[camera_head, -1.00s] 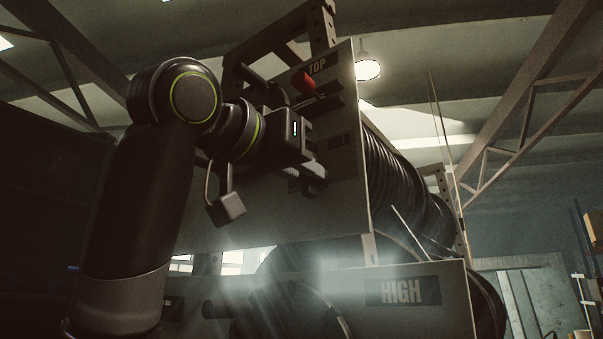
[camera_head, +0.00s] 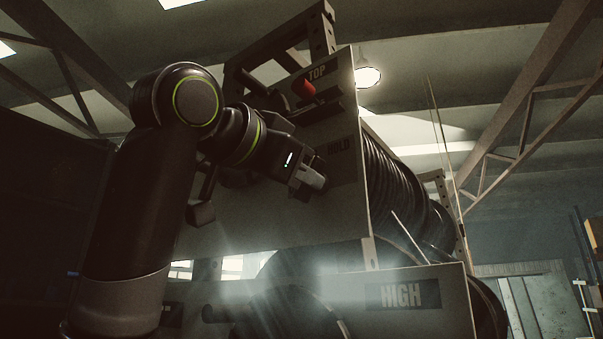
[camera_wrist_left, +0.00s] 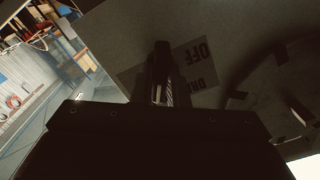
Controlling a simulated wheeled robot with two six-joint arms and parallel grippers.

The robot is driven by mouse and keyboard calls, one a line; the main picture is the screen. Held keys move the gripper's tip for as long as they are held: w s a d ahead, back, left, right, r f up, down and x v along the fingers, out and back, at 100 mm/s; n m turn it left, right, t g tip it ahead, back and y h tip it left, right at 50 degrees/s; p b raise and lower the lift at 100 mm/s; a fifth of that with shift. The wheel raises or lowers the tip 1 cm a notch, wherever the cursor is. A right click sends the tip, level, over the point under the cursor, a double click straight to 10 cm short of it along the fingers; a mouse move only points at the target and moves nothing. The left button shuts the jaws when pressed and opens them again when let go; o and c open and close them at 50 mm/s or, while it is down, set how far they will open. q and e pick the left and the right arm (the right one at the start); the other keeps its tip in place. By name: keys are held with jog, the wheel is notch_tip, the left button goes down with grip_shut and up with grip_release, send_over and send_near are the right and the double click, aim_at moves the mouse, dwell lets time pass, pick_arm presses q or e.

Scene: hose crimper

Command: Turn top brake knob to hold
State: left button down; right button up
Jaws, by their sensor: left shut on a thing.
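The upper grey panel (camera_head: 240,215) carries a TOP label (camera_head: 316,72) and a HOLD label (camera_head: 340,146). My left gripper (camera_head: 312,180) is at the panel face, just below and left of HOLD, rolled so that it slants down to the right. It is shut on what looks like the dark top brake knob, which it mostly hides in the head view. The knob's exact pointing is hidden.
A red-tipped part (camera_head: 304,88) sits under TOP, above my gripper. A lower panel (camera_head: 450,290) bears a HIGH label (camera_head: 402,293). Black hose coils (camera_head: 395,190) lie behind the panels. The metal frame (camera_head: 318,30) rises above.

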dwell(0.3)
pick_arm(q)
jog(key=c, duration=1.4)
grip_release()
jog(key=shift+c, duration=0.2)
jog(key=b+v, duration=0.7)
jog(key=v, duration=1)
jog(key=shift+s+a, duration=0.1)
